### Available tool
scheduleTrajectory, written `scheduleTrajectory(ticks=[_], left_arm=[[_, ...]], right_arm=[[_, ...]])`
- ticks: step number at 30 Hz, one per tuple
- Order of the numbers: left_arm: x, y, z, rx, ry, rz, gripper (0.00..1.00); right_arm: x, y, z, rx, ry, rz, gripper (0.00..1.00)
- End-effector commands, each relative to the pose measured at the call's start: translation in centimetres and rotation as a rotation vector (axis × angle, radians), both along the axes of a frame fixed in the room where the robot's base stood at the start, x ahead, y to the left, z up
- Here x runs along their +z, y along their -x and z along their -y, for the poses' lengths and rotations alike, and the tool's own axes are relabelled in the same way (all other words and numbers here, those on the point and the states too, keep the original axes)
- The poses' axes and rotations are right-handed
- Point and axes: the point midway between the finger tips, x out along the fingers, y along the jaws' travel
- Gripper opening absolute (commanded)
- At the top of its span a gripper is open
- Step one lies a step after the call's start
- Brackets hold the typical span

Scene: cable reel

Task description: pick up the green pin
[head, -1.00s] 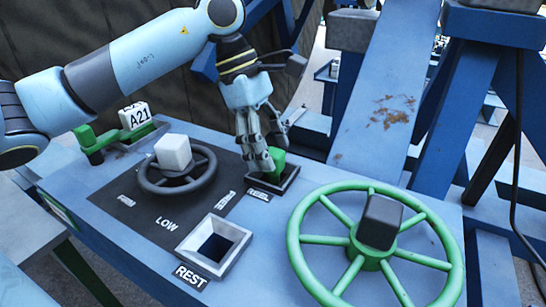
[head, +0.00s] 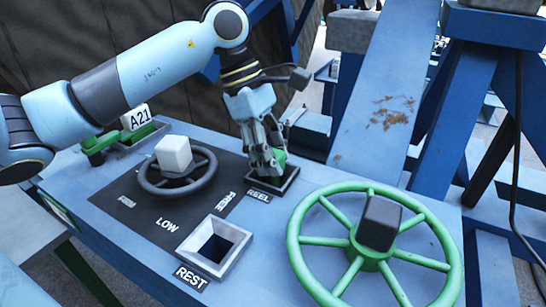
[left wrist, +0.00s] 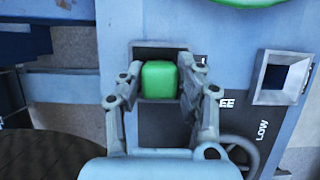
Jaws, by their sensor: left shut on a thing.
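The green pin (head: 280,156) stands in the dark square socket (head: 272,183) labelled REEL on the blue panel. In the left wrist view the green pin (left wrist: 160,80) shows as a rounded green block between my fingers. My left gripper (head: 267,160) comes down from above and is shut on the pin, with a finger on either side of it. In the left wrist view the gripper (left wrist: 160,88) holds the pin over the dark socket. The fingers hide part of the pin, and I cannot tell how deep it sits. My right gripper is not in view.
A green spoked handwheel (head: 374,262) stands to the right. An empty square REST socket (head: 214,247) lies in front.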

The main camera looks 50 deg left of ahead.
Motion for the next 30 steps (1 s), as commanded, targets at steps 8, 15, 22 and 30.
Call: scheduleTrajectory(ticks=[8,15,22,30], left_arm=[[0.3,-0.1,0.0,-0.001,0.0,0.003,0.0],[2.5,-0.1,-0.1,-0.003,-0.004,0.006,0.0],[7.1,-0.2,-0.1,-0.002,-0.004,0.009,0.0],[13.2,-0.1,0.0,-0.002,-0.003,0.009,0.0]], right_arm=[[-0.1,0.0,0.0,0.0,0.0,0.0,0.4],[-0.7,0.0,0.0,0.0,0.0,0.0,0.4],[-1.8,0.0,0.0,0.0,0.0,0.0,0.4],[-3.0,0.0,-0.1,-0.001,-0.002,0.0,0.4]])
